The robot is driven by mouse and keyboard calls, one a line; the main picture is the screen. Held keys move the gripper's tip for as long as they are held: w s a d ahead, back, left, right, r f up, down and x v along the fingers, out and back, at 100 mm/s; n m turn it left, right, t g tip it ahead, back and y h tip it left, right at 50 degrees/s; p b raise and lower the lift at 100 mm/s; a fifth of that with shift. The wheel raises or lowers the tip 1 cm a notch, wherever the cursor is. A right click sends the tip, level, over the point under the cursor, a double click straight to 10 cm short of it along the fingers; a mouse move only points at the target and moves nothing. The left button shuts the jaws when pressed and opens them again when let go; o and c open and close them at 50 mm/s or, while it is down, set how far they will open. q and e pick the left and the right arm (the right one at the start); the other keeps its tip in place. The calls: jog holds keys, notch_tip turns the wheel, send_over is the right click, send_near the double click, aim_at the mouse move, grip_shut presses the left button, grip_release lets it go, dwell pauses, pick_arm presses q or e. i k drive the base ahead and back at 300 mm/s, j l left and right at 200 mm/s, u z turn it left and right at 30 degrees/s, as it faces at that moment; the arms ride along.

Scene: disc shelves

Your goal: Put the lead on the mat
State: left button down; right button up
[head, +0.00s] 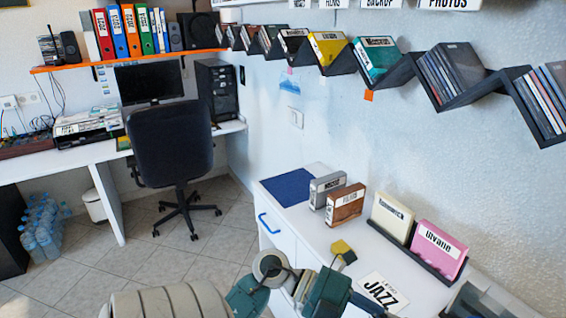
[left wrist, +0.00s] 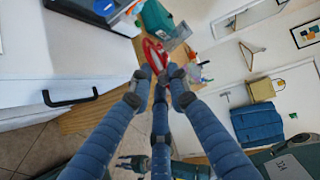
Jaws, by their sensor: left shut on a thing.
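My left gripper (left wrist: 160,76) is shut on a small red thing with a pale middle, seemingly the lead (left wrist: 153,52), at the tips of its long blue fingers in the left wrist view. I cannot make out the lead in the head view. The mat (head: 287,187) is a flat dark blue rectangle at the far left end of the white cabinet top, bare. In the head view, jointed arm parts of mine stand at the bottom middle, in front of the cabinet; I cannot tell finger positions there. My right gripper is not clearly in view.
Right of the mat stand a grey case (head: 326,190) and a brown case (head: 346,204). Cream (head: 393,217) and pink (head: 440,246) cases stand in a dark rack. A JAZZ card (head: 384,291) lies nearer. A zigzag disc shelf (head: 437,92) runs along the wall above.

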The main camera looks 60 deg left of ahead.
aim_at(295, 186)
jog(key=j, duration=0.95)
jog(key=k+j, duration=0.15)
jog(key=j, duration=1.75)
jog(key=i+j, duration=0.15)
jog(key=j, duration=0.25)
jog(key=i+j, duration=0.15)
jog(key=j, duration=0.25)
jog(key=i+j, duration=0.15)
jog(key=j, duration=0.3)
jog(key=i+j, duration=0.1)
jog(key=j, duration=0.3)
jog(key=i+j, duration=0.15)
jog(key=j, duration=0.25)
jog(key=i+j, duration=0.15)
jog(key=j, duration=0.25)
